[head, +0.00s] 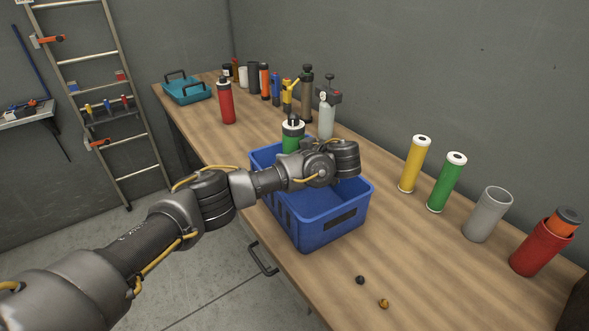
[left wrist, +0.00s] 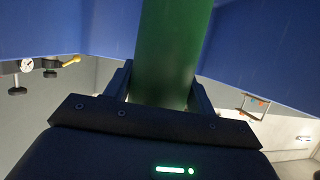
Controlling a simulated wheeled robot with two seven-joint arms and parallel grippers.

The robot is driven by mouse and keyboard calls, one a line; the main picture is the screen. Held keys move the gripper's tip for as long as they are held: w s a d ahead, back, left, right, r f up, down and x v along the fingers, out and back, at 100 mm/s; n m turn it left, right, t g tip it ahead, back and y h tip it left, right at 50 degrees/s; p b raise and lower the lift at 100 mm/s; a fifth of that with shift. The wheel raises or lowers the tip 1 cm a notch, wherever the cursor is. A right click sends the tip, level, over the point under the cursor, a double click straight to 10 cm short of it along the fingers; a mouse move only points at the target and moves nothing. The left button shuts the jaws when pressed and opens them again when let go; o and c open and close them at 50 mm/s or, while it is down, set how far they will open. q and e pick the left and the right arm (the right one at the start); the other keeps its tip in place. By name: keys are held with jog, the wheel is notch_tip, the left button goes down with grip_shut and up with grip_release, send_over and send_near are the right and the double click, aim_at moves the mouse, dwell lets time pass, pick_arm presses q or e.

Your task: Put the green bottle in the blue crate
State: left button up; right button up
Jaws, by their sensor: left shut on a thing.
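The green bottle (head: 292,136), with a white collar and black cap, stands about upright at the far left part of the blue crate (head: 328,231). My left arm hides its lower part, so I cannot tell whether it touches the crate floor. In the left wrist view my left gripper (left wrist: 160,90) is shut on the green bottle (left wrist: 168,50), with blue crate walls on both sides of it. In the head view my wrist hides the fingers. The visible inside of the crate looks empty. My right gripper is not in view.
A red bottle (head: 226,103) and a teal tray (head: 187,92) stand farther back, with several bottles along the wall. A yellow tube (head: 413,165), green tube (head: 446,184), grey cup (head: 487,215) and red holder (head: 540,248) stand at right. Two small pieces lie in front.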

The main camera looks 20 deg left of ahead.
pick_arm(q)
jog(key=shift+f+p, duration=0.4)
jog(key=shift+f, duration=1.65)
jog(key=shift+f, duration=0.25)
jog(key=o, duration=1.2)
jog(key=shift+r, duration=0.1)
